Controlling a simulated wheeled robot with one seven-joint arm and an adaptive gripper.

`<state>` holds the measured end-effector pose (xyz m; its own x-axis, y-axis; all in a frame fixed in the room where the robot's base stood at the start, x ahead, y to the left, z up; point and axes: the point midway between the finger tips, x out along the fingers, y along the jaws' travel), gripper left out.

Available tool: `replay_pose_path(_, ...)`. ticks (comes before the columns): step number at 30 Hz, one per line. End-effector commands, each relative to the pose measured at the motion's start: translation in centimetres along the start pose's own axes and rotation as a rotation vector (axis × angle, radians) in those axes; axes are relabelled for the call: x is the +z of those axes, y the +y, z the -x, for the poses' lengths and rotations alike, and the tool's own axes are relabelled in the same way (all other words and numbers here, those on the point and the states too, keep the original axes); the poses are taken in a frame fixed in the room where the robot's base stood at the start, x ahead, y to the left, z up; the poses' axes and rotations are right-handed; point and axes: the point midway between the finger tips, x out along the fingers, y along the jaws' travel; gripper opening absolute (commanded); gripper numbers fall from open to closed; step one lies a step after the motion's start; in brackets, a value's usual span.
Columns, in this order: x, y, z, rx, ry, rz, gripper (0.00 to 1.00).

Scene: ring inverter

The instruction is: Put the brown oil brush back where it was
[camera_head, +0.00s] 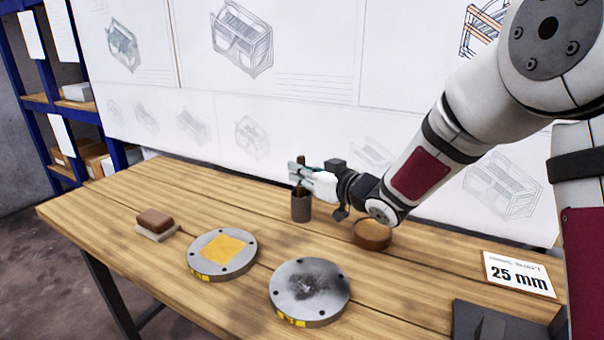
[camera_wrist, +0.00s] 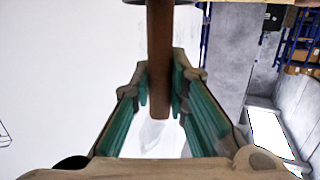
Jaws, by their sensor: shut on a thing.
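My gripper (camera_head: 299,173) is shut on the brown oil brush (camera_head: 301,161), whose handle stands about upright between the fingers. In the wrist view the brush (camera_wrist: 160,60) runs down between the green-padded fingers of my gripper (camera_wrist: 160,95). A dark cylindrical holder (camera_head: 301,209) stands on the table directly below my gripper. The lower end of the brush meets or overlaps the holder's top in the head view; I cannot tell how deep it sits inside.
A round brown dish (camera_head: 372,235) stands right of the holder, under my wrist. Two metal discs, one with a yellow patch (camera_head: 222,257) and one smudged dark (camera_head: 309,291), lie in front. A brown block (camera_head: 154,220) is at left, a "25 mm" card (camera_head: 518,273) at right.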

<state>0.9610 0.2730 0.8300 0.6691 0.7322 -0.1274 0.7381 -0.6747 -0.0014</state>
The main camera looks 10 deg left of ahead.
Motion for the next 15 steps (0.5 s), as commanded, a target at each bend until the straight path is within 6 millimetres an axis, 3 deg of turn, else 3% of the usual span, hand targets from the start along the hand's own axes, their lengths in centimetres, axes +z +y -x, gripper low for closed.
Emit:
replay_pose_path(5, 0.42, 0.02, -0.05, 0.000, 0.000, 0.000, 0.00)
replay_pose_path(6, 0.33, 0.02, -0.04, 0.000, 0.000, 0.000, 0.24)
replay_pose_path(8, 0.30, 0.01, -0.03, 0.000, 0.000, 0.000, 0.35)
replay_pose_path(15, 0.28, 0.01, -0.03, 0.000, 0.000, 0.000, 0.35)
